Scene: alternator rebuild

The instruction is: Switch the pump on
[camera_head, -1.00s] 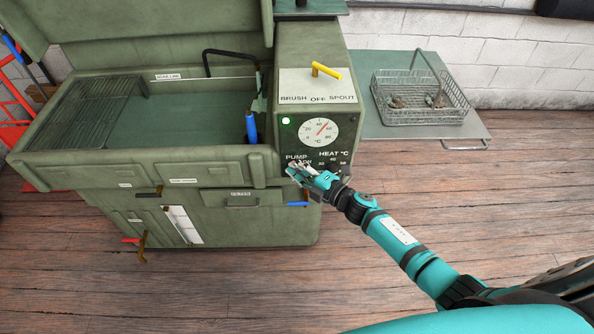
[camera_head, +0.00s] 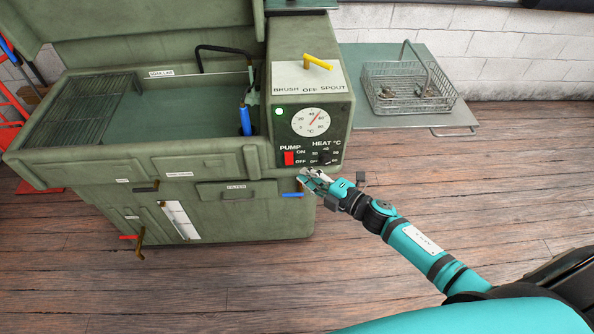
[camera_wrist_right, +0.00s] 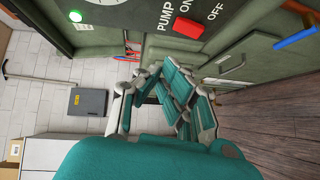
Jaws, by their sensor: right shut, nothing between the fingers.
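The pump switch (camera_head: 289,158) is a red rocker beside the labels ON and OFF, under the word PUMP on the green machine's control panel (camera_head: 340,121). It also shows in the right wrist view (camera_wrist_right: 187,28), uncovered. I cannot tell for certain which way the rocker is tilted. A green lamp (camera_head: 280,112) on the panel is lit. My right gripper (camera_head: 305,175) is shut and empty, just below and right of the switch and apart from it. It also shows in the right wrist view (camera_wrist_right: 160,85). My left gripper is not in view.
The heat knob (camera_head: 325,159) is right of the switch, close above my right gripper. A yellow selector lever (camera_head: 318,62) is on top. A blue-handled lever (camera_head: 292,194) sticks out below. A wire basket (camera_head: 408,88) stands on the side shelf (camera_head: 440,57). Open floor lies in front.

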